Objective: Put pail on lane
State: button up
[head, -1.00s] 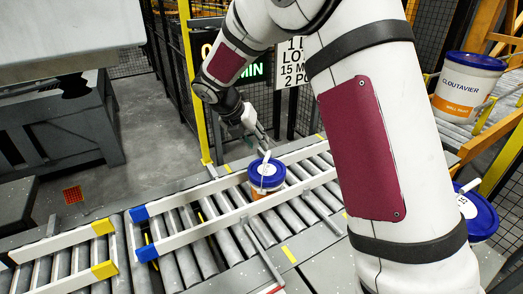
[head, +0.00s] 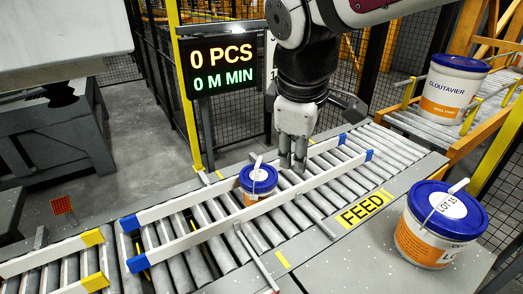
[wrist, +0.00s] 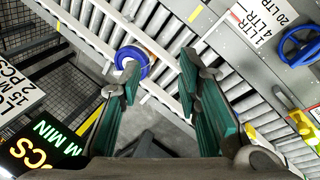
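A small white and orange pail (head: 258,185) with a blue lid stands upright on the roller lane (head: 205,215), between its two white guide rails. My gripper (head: 292,160) is low over the lane, just right of this pail, fingers pointing down. In the wrist view my gripper (wrist: 158,68) has its green-padded fingers wide apart with nothing between them. The small pail's blue lid (wrist: 140,53) shows at the left fingertip, partly hidden by it. A larger blue-lidded pail (head: 425,245) labelled LOT 15 stands on the grey surface at the right front.
A large CLOUTAVIER pail (head: 453,90) stands on a conveyor at the back right. Black mesh fencing and a yellow post (head: 185,90) stand behind the lane. Lane rollers right of my gripper are clear.

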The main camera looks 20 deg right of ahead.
jog(key=s+a+f+m+t+y, duration=0.1)
jog(key=s+m+y, duration=0.1)
jog(key=s+m, duration=0.7)
jog(key=shift+s+a+f, duration=0.2)
jog(key=shift+s+a, duration=0.2)
jog(key=shift+s, duration=0.2)
dwell(0.4)
